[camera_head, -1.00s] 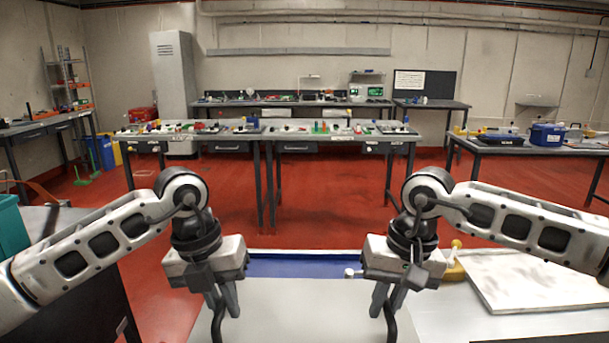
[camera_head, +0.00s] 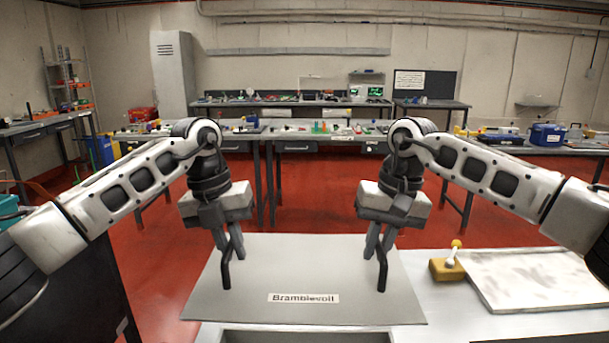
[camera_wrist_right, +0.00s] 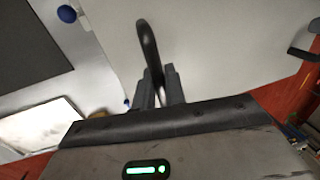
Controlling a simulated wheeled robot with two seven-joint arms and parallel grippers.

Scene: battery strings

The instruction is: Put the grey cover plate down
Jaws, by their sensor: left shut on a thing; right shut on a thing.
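The grey cover plate (camera_head: 300,262) is a flat sheet with two dark upright bent handles and a white label reading "Bramblevoil" near its front edge. My left gripper (camera_head: 233,238) is shut on the left handle (camera_head: 226,272). My right gripper (camera_head: 380,238) is shut on the right handle (camera_head: 382,274). The right wrist view also shows the plate (camera_wrist_right: 225,55) and the dark handle (camera_wrist_right: 147,40) between my right fingers (camera_wrist_right: 158,88). The plate looks held above the bench, and its height is hard to judge.
Below the plate's front edge shows the rim of a dark recess (camera_head: 300,332).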

